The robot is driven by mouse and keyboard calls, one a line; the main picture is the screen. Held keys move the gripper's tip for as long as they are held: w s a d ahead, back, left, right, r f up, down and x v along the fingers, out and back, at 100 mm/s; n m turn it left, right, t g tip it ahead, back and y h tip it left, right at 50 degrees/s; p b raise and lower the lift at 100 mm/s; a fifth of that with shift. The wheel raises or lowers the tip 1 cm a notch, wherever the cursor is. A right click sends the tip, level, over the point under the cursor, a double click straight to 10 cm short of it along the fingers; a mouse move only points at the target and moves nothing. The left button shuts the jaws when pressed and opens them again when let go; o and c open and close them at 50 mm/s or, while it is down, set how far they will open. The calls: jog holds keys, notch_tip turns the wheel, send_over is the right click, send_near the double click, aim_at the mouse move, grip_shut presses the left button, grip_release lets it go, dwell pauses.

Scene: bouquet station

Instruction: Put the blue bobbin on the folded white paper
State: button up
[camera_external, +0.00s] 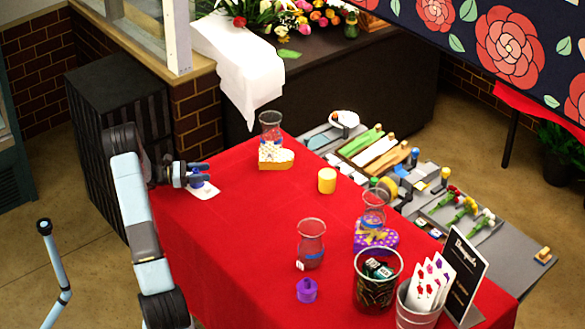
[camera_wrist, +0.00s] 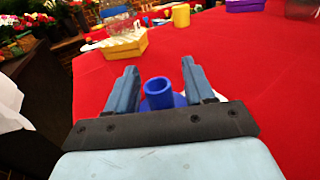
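The blue bobbin (camera_wrist: 158,95) stands upright between the fingers of my gripper (camera_wrist: 160,80) in the wrist view. The fingers are open, with red cloth showing between each finger and the bobbin's tube. The white paper (camera_external: 205,192) lies at the left edge of the red table in the external view, below my gripper (camera_external: 200,174). The bobbin appears to rest on the paper, but its base is partly hidden by my gripper in both views. A sliver of the paper also shows beside the right finger in the wrist view.
A yellow bobbin (camera_external: 327,181) and a purple bobbin (camera_external: 307,291) stand farther right on the red table (camera_external: 245,225). A yellow box (camera_external: 275,162) and a glass vase (camera_external: 271,127) stand behind. Another vase (camera_external: 311,245) is at the front. The table's middle left is clear.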

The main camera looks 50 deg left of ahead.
jog(key=shift+r, duration=0.1)
jog(key=v, duration=1.2)
